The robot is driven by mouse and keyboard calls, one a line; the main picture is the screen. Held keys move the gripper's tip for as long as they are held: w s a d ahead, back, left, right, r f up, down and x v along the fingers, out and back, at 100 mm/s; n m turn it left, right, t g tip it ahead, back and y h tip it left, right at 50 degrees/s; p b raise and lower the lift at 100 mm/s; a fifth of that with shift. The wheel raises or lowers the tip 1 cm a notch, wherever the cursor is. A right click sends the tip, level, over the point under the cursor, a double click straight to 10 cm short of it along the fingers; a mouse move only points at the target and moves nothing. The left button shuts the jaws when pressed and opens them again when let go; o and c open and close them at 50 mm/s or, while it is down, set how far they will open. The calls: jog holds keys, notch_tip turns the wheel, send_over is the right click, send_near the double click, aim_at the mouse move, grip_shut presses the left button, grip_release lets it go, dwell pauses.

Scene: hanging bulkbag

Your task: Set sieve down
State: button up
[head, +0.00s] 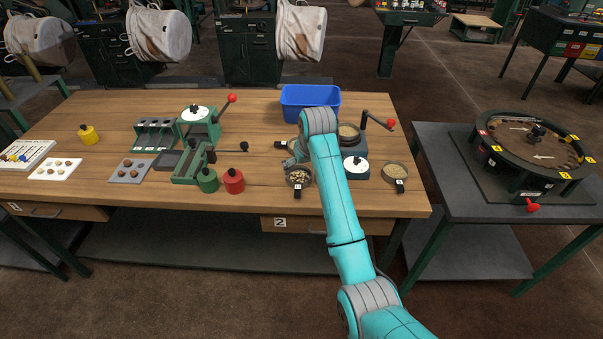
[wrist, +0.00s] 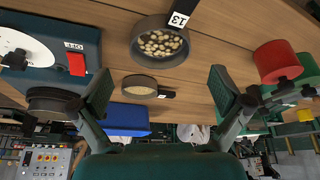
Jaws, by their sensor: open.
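A small round sieve (wrist: 149,57) with a black tab marked 13 and pale pieces in it rests on the wooden bench in the wrist view. It shows in the head view (head: 299,179) near the bench's front edge, just in front of my gripper (wrist: 160,75). My gripper is open, with nothing between its fingers; in the head view it is partly hidden by my arm. A second sieve (wrist: 139,86) with a black tab stands beyond it in the wrist view. Another sieve (head: 397,174) holding fine material stands to the right of my arm.
A blue machine (wrist: 75,48) with a white dial and red switch stands close beside my gripper. A blue bin (head: 297,100) is behind it. Red (head: 233,182) and green (head: 207,181) weights stand left of the sieve.

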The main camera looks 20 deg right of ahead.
jog(key=shift+v, duration=2.15)
